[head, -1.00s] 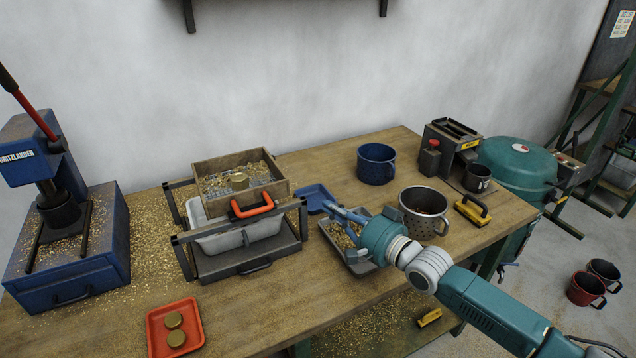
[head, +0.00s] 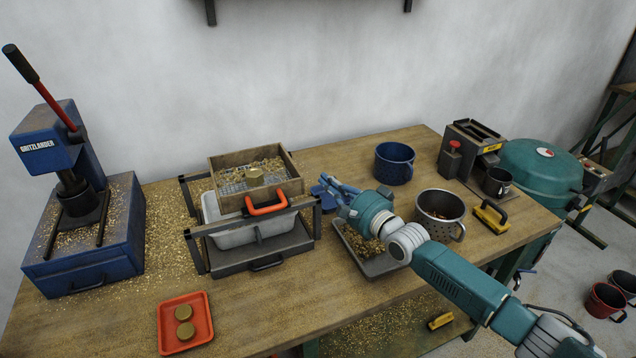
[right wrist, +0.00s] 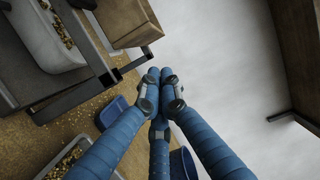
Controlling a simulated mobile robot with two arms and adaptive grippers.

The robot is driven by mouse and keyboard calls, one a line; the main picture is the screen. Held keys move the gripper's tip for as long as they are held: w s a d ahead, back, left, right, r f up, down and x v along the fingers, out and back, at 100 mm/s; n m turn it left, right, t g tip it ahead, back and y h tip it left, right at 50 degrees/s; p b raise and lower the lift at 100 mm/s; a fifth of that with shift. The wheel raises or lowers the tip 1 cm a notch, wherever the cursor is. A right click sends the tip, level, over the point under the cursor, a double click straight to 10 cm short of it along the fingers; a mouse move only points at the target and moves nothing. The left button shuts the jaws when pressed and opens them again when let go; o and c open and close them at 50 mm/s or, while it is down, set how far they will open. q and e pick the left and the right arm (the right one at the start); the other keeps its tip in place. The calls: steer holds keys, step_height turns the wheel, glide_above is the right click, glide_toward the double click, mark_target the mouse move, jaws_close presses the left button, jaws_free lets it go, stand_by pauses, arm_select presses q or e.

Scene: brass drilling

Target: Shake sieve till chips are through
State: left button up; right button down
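The sieve, a wooden box with a mesh floor (head: 228,187), stands on a dark rail frame (head: 196,252). Brass chips and a round brass blank (head: 254,177) lie in it. An orange handle (head: 267,206) is on its front. A pale bin (head: 232,236) sits below it, inside the frame. My right gripper (head: 331,186) is right of the frame, apart from the handle. The sieve's wooden corner (right wrist: 128,22) shows above left there. My left gripper is out of view.
A grey tray of chips (head: 376,266) lies under my right arm. A red tray (head: 185,323) with two blanks is front left, near a blue press (head: 88,240).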

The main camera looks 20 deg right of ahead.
mark_target(318, 197)
steer(key=shift+s+a+r+p, duration=0.15)
steer(key=shift+a+p, duration=0.35)
steer(key=shift+a, duration=0.75)
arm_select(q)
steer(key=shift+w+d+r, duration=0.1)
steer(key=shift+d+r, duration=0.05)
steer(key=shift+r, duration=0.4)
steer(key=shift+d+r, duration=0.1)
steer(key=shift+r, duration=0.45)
arm_select(e)
steer(key=shift+a+f, duration=0.2)
steer(key=shift+a, duration=0.15)
